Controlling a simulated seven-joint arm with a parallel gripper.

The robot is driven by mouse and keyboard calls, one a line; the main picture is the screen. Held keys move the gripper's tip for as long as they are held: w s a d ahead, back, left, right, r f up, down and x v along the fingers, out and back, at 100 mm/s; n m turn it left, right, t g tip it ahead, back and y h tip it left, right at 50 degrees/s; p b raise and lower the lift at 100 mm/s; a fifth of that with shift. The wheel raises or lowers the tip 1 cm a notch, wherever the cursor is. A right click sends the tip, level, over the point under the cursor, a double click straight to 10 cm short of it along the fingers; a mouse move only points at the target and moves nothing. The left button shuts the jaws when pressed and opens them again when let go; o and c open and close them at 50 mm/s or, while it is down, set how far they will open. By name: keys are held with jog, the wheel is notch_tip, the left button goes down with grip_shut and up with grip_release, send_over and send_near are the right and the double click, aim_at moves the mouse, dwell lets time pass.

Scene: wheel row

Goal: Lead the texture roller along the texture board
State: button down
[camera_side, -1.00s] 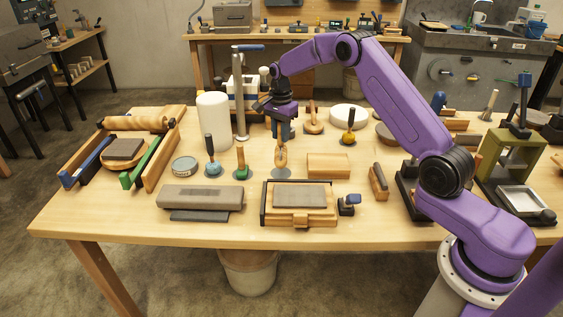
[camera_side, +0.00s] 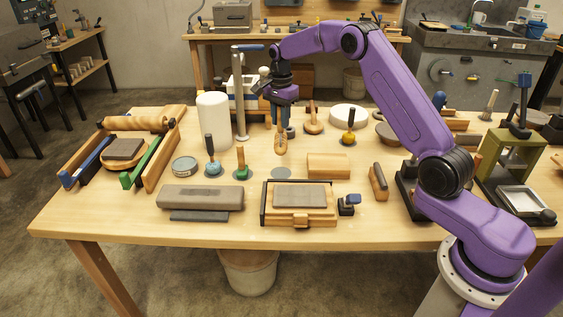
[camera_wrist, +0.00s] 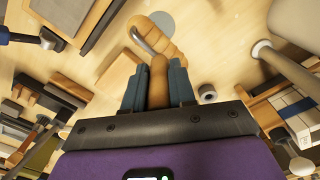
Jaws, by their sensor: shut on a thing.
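My gripper (camera_side: 283,130) is shut on the handle of a small wooden roller (camera_side: 281,146), which hangs upright above the table. In the wrist view my gripper's blue fingers (camera_wrist: 157,82) close on both sides of the handle, and the roller (camera_wrist: 150,38) shows its wooden head and a metal strip. A grey disc (camera_side: 281,173) lies bare on the table, below and in front of the roller. A wooden frame (camera_side: 268,214) holding a grey slab (camera_side: 299,194) stands nearer the front edge; I cannot tell whether this is the texture board.
A grey block (camera_side: 200,197) lies left of the frame. A wooden block (camera_side: 328,165) and a brush-like tool (camera_side: 378,181) are to the right. Stamps (camera_side: 241,164), a white cylinder (camera_side: 214,120) and a metal post (camera_side: 240,95) stand to the left.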

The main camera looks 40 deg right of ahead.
jog(key=shift+r, duration=0.8)
jog(key=shift+s, duration=0.1)
jog(key=shift+s+r, duration=0.1)
jog(key=shift+s, duration=0.1)
jog(key=s+a, duration=0.2)
jog(key=s, duration=1.8)
jog(key=shift+s+a+f, duration=0.25)
jog(key=shift+s, duration=0.05)
jog(key=w+a+f, duration=0.4)
jog(key=w+a, duration=0.6)
jog(key=shift+w+a, duration=0.35)
jog(key=shift+a, duration=0.05)
jog(key=shift+f, duration=0.1)
jog(key=shift+f, duration=0.1)
